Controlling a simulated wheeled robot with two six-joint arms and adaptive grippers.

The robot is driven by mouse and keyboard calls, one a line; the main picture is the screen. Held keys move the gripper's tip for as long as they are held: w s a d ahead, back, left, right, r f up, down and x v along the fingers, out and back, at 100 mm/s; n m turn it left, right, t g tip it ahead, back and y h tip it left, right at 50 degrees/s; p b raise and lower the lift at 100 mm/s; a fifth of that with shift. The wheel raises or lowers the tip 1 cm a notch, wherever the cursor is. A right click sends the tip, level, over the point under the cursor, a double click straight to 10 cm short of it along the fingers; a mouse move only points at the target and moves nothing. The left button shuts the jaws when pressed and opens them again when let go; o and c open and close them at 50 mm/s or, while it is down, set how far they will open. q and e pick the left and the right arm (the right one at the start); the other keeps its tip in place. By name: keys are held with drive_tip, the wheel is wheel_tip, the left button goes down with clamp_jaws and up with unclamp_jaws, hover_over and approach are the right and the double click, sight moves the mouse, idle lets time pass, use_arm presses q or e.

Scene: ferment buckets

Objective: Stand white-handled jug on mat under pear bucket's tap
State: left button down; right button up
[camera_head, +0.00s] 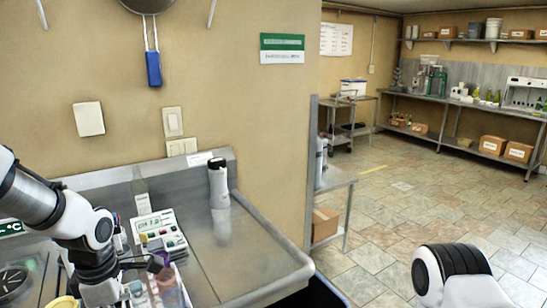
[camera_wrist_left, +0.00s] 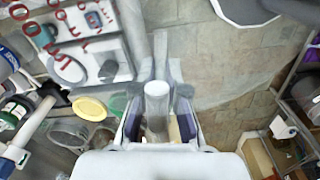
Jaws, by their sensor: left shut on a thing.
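My left gripper (camera_head: 155,264) is low at the left of the head view, over the cluttered end of the steel counter. In the left wrist view the gripper (camera_wrist_left: 158,125) is shut on a pale, round-ended part (camera_wrist_left: 157,92), which looks like the white handle of the jug. The jug's body is not clear in either view. I cannot make out the pear bucket, its tap or the mat. Of my right arm only a white link shows at the lower right of the head view; its gripper is out of view.
A white device with coloured buttons (camera_head: 160,235) and a white-and-black bottle (camera_head: 218,183) stand on the steel counter (camera_head: 225,255), whose right part is clear. A yellow round thing (camera_wrist_left: 90,108) and a white board with red lettering (camera_wrist_left: 85,45) show in the left wrist view.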

use_arm(q)
drive_tip(key=s+d+f+m, duration=0.1)
drive_tip(key=d+f+m, duration=0.4)
drive_tip(key=f, duration=0.8)
drive_tip(key=w+d+f+m, duration=0.3)
drive_tip(key=w+d+m, duration=0.1)
drive_tip(key=m, duration=1.3)
drive_tip(key=shift+w+d, duration=0.15)
drive_tip(key=shift+w, duration=0.45)
use_arm(e)
drive_tip(key=shift+w, duration=0.1)
